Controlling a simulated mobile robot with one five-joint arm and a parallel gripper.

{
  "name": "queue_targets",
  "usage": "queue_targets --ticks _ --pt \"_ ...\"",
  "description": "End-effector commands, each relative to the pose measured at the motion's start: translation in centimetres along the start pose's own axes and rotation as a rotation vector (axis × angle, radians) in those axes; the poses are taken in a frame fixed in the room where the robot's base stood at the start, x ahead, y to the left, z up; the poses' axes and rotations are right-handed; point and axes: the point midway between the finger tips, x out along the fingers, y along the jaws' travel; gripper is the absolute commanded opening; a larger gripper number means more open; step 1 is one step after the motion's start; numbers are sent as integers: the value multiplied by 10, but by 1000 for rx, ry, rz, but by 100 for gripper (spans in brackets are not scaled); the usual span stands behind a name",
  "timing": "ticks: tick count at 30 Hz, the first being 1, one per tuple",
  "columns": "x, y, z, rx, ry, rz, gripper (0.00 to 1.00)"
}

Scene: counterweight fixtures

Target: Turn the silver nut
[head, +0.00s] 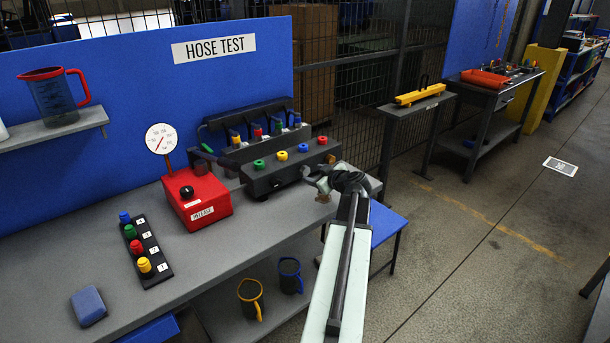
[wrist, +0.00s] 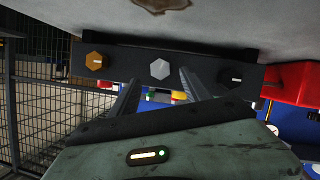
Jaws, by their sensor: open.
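The silver nut (wrist: 160,69) is a hexagon on the side face of a dark block (wrist: 125,58) in the wrist view. A brass nut (wrist: 93,61) sits to its left and a dark nut (wrist: 236,76) to its right. My gripper (wrist: 159,76) is open, its two dark fingers on either side of the silver nut in the picture. I cannot tell how far the tips are from it. In the head view my gripper (head: 322,181) is at the right front of the black block with coloured knobs (head: 290,168). The silver nut cannot be made out there.
A red release box (head: 197,198) with a gauge (head: 161,139) stands left of the block on the grey bench (head: 235,245). A strip of coloured knobs (head: 151,262) and a blue block (head: 89,306) lie further left. Two mugs (head: 251,299) stand on the shelf below.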

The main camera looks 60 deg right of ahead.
Motion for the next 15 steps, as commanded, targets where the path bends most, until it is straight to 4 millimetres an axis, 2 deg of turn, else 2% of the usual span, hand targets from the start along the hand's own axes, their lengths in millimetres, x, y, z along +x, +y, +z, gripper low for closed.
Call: queue_targets --ticks 1,6,9,15 --pt "13 0 3 -1 1 -2 55" --pt "45 0 2 0 1 -2 55" --pt "54 -1 1 -1 1 -3 55" --pt "54 -2 -1 -1 1 -3 55"
